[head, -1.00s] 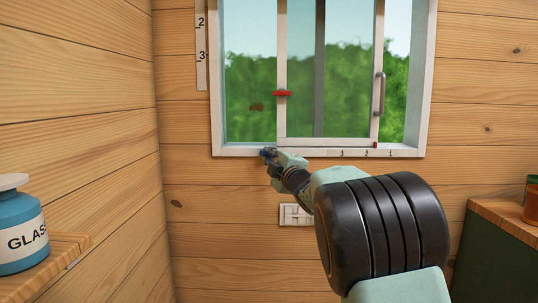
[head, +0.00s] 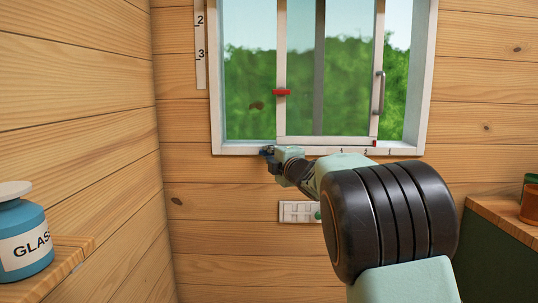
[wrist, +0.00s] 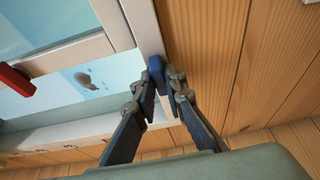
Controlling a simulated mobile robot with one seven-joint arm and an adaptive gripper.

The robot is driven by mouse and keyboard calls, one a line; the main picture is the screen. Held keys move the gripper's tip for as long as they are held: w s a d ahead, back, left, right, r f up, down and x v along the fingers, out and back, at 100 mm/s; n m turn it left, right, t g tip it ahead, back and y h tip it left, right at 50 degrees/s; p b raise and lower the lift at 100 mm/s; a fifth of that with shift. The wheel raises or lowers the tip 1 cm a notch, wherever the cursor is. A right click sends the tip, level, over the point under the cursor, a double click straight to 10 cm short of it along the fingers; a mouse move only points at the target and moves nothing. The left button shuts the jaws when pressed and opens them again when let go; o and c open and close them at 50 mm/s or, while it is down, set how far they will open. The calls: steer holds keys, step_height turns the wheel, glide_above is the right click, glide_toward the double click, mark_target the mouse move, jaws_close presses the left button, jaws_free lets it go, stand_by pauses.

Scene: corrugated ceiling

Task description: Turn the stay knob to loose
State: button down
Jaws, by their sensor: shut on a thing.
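My gripper (head: 268,152) is at the lower edge of the window frame, left of its middle. In the wrist view, its two dark fingers (wrist: 157,82) are closed in on a small blue knob (wrist: 156,66) beside the white frame. The fingertips touch the knob's sides and hide part of it. I take this to be the stay knob; I cannot read a loose mark on it. In the head view the knob is too small and covered to make out clearly.
The sliding window (head: 280,50) has a red catch (head: 281,93) and a grey handle (head: 378,93). A white plate (head: 295,212) with a green spot is on the wall below. A blue bottle (head: 22,235) stands on a left shelf; a counter (head: 492,215) is at right.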

steer(key=c, duration=2)
jaws_free()
steer(key=v, duration=1.2)
